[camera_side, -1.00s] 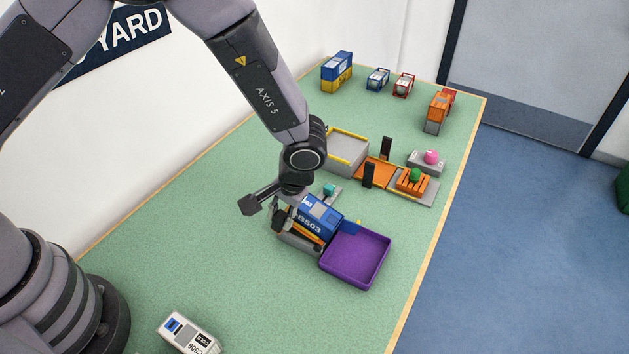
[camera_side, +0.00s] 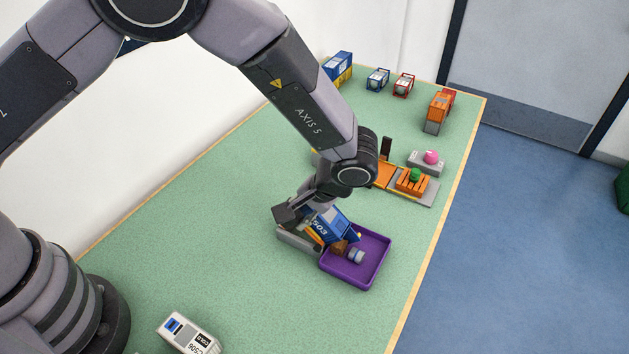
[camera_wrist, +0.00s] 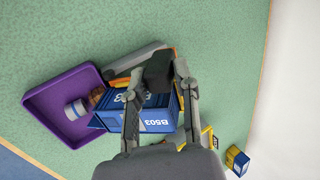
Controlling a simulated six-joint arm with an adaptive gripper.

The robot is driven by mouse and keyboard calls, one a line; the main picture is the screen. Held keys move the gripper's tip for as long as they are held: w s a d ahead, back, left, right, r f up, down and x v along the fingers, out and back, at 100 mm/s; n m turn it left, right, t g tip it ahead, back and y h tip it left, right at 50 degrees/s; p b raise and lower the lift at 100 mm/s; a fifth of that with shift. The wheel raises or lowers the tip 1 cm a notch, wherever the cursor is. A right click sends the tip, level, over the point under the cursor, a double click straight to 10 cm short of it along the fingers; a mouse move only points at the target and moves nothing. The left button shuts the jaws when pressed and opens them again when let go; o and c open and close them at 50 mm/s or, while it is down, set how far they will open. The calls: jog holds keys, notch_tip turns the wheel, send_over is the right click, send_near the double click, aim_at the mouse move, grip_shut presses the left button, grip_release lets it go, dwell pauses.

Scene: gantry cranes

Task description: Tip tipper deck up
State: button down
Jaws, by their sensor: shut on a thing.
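The blue container B503 (camera_side: 334,224) sits on the tipper deck, tilted down to the right toward the purple tray (camera_side: 374,279). It also shows in the wrist view (camera_wrist: 152,122). The deck's orange-yellow edge (camera_side: 313,235) shows beneath it, raised from the grey tipper base (camera_side: 296,242). A pale grey-blue cylinder (camera_side: 356,255) and brown pieces (camera_side: 338,248) lie in the tray at the container's lower end. My gripper (camera_side: 312,207) is at the raised left end, shut on the deck. Its fingers (camera_wrist: 157,82) span a dark block; the exact grip is partly hidden.
A white container (camera_side: 190,334) lies at the front left. Several small containers are at the back.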

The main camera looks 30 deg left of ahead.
jog(key=shift+s+d+f, duration=0.1)
jog(key=shift+d+f, duration=0.05)
jog(key=shift+d, duration=0.3)
jog(key=c, duration=0.9)
grip_release()
jog(key=shift+a, duration=0.1)
jog(key=shift+r, duration=0.35)
jog(key=v, duration=1.1)
jog(key=shift+r, duration=0.2)
